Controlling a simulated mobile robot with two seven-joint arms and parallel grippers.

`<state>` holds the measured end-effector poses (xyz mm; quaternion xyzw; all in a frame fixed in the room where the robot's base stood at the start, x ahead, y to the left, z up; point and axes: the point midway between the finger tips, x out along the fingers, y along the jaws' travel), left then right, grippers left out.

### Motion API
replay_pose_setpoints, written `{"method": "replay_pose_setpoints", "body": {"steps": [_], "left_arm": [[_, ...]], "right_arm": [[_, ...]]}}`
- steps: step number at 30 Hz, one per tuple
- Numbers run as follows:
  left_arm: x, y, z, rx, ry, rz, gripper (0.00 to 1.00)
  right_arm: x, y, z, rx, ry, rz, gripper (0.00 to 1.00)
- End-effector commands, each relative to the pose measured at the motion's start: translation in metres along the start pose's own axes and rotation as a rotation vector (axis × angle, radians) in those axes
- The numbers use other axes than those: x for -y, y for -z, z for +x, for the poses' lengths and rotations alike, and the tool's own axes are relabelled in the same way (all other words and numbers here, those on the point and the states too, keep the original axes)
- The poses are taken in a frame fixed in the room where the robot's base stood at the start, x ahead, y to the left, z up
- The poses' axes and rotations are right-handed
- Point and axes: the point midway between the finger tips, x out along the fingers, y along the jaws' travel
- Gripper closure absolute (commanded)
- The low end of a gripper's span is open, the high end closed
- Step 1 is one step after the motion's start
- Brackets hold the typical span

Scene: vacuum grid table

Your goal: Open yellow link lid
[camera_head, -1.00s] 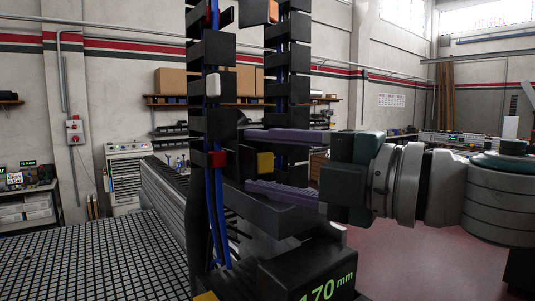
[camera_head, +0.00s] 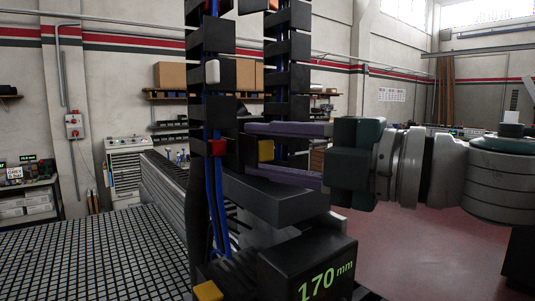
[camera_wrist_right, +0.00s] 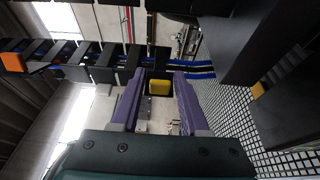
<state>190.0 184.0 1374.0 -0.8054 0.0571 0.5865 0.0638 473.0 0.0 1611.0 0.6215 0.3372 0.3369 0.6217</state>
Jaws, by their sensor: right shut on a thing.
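The yellow link lid (camera_head: 266,150) is a small yellow block on the black cable chain (camera_head: 236,75), which stands upright with blue cables inside. My right gripper (camera_head: 248,150) reaches in from the right, with one purple finger above the lid and one below. It is shut on the lid. In the right wrist view the yellow lid (camera_wrist_right: 160,87) sits between the two purple fingers (camera_wrist_right: 160,80); small gaps seem to show beside it there. The lid looks closed against its link, but its far side is hidden. My left gripper is not in view.
A red lid (camera_head: 217,147) and a white lid (camera_head: 212,72) sit on the nearer chain strand. A black block marked 170 mm (camera_head: 310,275) stands below the gripper. The gridded table (camera_head: 90,260) is clear at the left.

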Motion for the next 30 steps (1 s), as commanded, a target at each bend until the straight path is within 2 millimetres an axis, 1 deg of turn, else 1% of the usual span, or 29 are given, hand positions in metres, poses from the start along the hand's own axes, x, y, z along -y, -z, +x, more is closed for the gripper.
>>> {"method": "replay_pose_setpoints", "body": {"steps": [1, 3, 6, 9, 12, 21, 22, 25, 26, 30], "left_arm": [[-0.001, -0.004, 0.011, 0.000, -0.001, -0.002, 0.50], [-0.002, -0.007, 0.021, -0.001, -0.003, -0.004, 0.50], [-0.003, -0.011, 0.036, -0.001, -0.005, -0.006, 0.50], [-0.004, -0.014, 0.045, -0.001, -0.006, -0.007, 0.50], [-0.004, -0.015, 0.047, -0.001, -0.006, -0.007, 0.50], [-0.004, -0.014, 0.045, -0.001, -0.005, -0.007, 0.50], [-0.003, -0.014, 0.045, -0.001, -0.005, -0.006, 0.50], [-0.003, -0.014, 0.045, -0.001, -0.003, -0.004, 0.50], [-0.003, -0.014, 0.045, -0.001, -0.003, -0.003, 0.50], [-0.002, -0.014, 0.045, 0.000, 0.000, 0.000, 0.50]], "right_arm": [[0.005, -0.003, 0.001, -0.025, -0.001, -0.004, 1.00], [0.007, -0.005, 0.001, -0.074, -0.002, -0.004, 1.00], [0.007, -0.008, 0.002, -0.141, -0.003, -0.003, 1.00], [0.006, -0.009, 0.002, -0.189, -0.002, -0.003, 1.00], [0.003, -0.009, 0.002, -0.216, 0.000, 0.000, 1.00], [0.000, -0.009, 0.001, -0.223, 0.001, 0.001, 1.00], [0.001, -0.009, 0.001, -0.222, 0.001, 0.001, 0.53], [0.000, -0.009, 0.001, -0.222, 0.000, 0.001, 0.42], [0.000, -0.009, 0.001, -0.222, 0.000, 0.001, 0.40], [0.000, -0.009, 0.001, -0.222, 0.000, 0.001, 0.40]]}}
